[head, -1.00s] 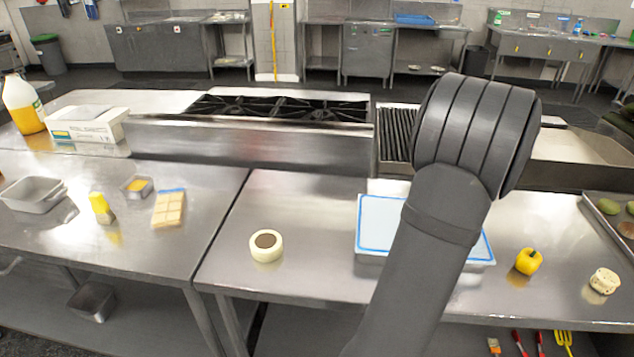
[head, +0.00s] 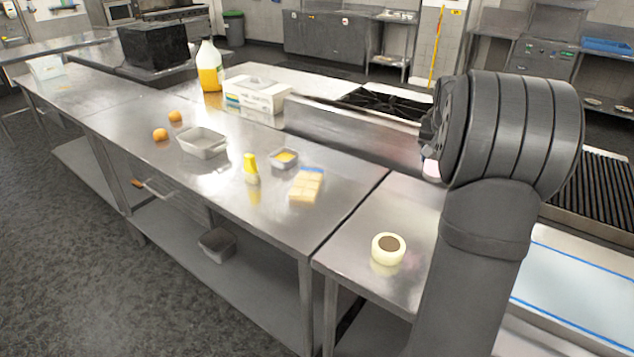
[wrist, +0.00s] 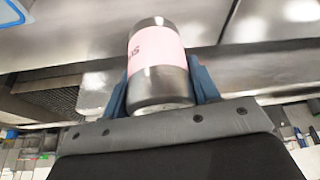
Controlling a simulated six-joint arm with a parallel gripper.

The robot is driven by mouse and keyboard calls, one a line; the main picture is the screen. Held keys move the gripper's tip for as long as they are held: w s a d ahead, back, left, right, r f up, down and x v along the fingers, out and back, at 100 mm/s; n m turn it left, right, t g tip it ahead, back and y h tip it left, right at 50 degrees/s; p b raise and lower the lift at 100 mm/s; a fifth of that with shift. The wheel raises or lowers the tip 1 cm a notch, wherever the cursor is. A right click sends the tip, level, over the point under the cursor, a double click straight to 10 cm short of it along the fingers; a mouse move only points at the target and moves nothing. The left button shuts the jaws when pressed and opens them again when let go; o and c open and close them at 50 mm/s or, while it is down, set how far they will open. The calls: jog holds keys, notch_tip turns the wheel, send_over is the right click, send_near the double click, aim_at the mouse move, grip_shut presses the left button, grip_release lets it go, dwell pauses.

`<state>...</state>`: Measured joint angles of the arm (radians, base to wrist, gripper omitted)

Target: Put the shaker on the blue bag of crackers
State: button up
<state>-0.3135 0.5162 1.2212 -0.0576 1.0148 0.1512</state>
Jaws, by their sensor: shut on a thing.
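The shaker (wrist: 158,62), a metal cylinder with a pink label, is held between the two blue-grey fingers of my gripper (wrist: 160,85) in the wrist view. In the head view, my arm hides most of the gripper. A small pinkish part of the shaker (head: 431,168) shows at the arm's left edge. The bag of crackers (head: 306,186), with pale squares and a blue top edge, lies flat on the left steel table near its right end. The shaker is up and to the right of the bag in the picture, apart from it.
A yellow-topped bottle (head: 251,168) and a small tub of yellow food (head: 285,159) stand near the bag. A metal pan (head: 202,144), oranges (head: 160,134) and a white box (head: 256,95) are farther left and back. A round cream item (head: 388,248) sits on the right table.

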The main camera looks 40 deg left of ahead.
jog(key=s+a+n+y, duration=0.1)
jog(key=s+a+n, duration=0.35)
jog(key=a, duration=0.85)
send_over(302, 193)
notch_tip(302, 193, down, 7)
jog(key=shift+d+f+g+y, duration=0.1)
jog(key=shift+f+g+y, duration=0.3)
jog(key=shift+f, duration=1.2)
jog(key=shift+f, duration=0.1)
jog(key=shift+f, duration=0.1)
jog(key=o, duration=1.1)
